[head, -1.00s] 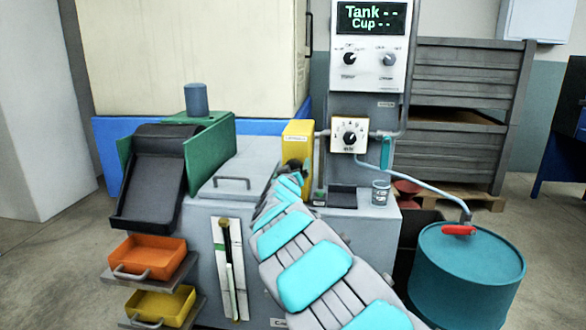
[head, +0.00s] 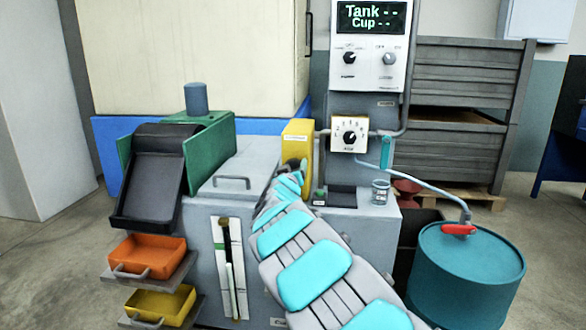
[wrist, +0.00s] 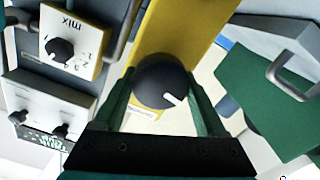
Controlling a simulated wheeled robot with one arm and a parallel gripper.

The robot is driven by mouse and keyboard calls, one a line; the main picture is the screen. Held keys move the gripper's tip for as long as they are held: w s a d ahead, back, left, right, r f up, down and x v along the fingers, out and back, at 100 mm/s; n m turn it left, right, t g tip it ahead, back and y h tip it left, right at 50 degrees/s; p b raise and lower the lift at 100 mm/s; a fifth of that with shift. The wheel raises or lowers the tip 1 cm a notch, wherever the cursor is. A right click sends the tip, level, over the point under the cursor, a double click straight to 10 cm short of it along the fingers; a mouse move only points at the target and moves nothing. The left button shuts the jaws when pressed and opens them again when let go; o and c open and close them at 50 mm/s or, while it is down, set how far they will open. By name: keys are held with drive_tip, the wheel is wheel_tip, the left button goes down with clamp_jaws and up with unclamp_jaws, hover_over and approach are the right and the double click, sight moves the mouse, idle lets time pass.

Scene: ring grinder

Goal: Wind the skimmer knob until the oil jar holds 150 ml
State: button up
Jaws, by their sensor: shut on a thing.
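A round dark knob (wrist: 160,82) with a white pointer is on the yellow box (wrist: 178,42) in the wrist view. The pointer points right and slightly down. My gripper (wrist: 163,92) is shut on this knob, one green finger on each side. In the head view the yellow box (head: 298,143) stands behind the grey machine's top, and my arm's end (head: 293,168) reaches its lower part and hides the knob. A small clear jar (head: 380,192) stands on the machine's right ledge, perhaps the oil jar. Its level is too small to read.
A white dial box (head: 349,134) and a control panel (head: 368,60) are on the column; its display reads Tank -- and Cup --. A teal drum (head: 465,270) with a red lever stands right. Orange (head: 147,256) and yellow (head: 160,305) trays are left.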

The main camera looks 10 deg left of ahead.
drive_tip(key=shift+a+m, duration=0.1)
drive_tip(key=shift+m, duration=0.2)
drive_tip(key=m+b, duration=0.1)
drive_tip(key=m, duration=0.2)
drive_tip(key=shift+f+m+b, duration=0.1)
drive_tip(key=shift+m+b, duration=0.2)
drive_tip(key=shift+m, duration=0.1)
drive_tip(key=m+b, duration=0.2)
drive_tip(key=m, duration=0.3)
drive_tip(key=shift+m, duration=0.3)
drive_tip(key=m+b, duration=0.2)
drive_tip(key=m, duration=0.1)
drive_tip(key=m+b, duration=0.1)
drive_tip(key=m, duration=0.1)
drive_tip(key=shift+d, duration=0.3)
drive_tip(key=m+b, duration=0.2)
drive_tip(key=m, duration=0.3)
drive_tip(key=shift+d+f+b, duration=0.1)
drive_tip(key=shift+b, duration=0.2)
drive_tip(key=shift+m, duration=0.4)
drive_tip(key=o, duration=1.3)
drive_tip(key=shift+d, duration=0.1)
drive_tip(key=shift+s, duration=0.15)
